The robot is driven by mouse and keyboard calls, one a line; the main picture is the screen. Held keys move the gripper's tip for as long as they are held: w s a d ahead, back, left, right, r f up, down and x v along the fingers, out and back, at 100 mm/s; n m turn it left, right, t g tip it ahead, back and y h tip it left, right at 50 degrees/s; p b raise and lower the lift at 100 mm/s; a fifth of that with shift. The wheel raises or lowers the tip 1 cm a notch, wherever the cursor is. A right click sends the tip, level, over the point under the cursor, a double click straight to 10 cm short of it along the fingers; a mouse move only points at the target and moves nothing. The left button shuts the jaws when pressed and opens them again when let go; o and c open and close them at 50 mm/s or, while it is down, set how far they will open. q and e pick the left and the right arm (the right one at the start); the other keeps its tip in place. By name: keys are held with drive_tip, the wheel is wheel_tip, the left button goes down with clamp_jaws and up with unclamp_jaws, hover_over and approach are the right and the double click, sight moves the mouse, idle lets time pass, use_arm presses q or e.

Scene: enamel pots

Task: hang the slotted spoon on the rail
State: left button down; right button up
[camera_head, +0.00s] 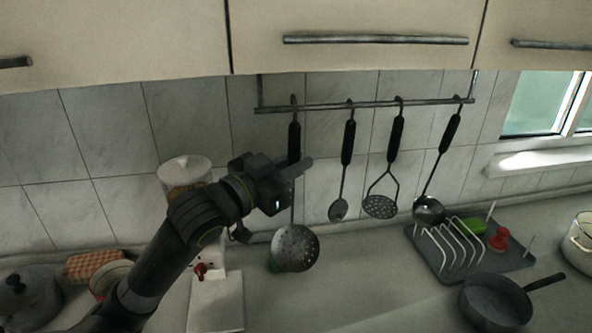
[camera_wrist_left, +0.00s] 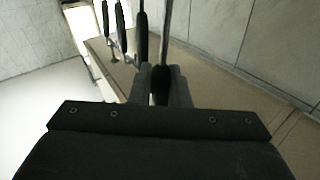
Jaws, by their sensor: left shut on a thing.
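The slotted spoon (camera_head: 295,248) is upright, its round perforated bowl low and its black handle (camera_head: 294,142) up at the left part of the rail (camera_head: 365,104). Its top loop is at the rail's height; I cannot tell whether it is over the bar. My left gripper (camera_head: 300,172) is shut on the spoon, around the lower handle, and hides part of it. In the left wrist view the gripper's fingers (camera_wrist_left: 161,88) close around the dark handle, with the thin shaft (camera_wrist_left: 166,35) beyond. My right gripper is not in view.
On the rail to the right hang a solid spoon (camera_head: 339,208), a masher (camera_head: 381,205) and a ladle (camera_head: 429,208). Cabinets are above. A dish rack (camera_head: 420,250), a pan (camera_head: 495,303) and a white pot (camera_head: 581,243) stand at right; a lidded jar (camera_head: 184,172) is behind my arm.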

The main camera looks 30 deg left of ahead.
use_arm(q)
drive_tip(key=w+a+f+b, duration=0.2)
drive_tip(key=w+a+b, duration=0.1)
drive_tip(key=w, duration=0.1)
drive_tip(key=shift+w+a+f, duration=0.15)
drive_tip(key=shift+w+a, duration=0.1)
drive_tip(key=shift+w, duration=0.05)
idle(0.8)
drive_tip(key=c, duration=1.3)
unclamp_jaws()
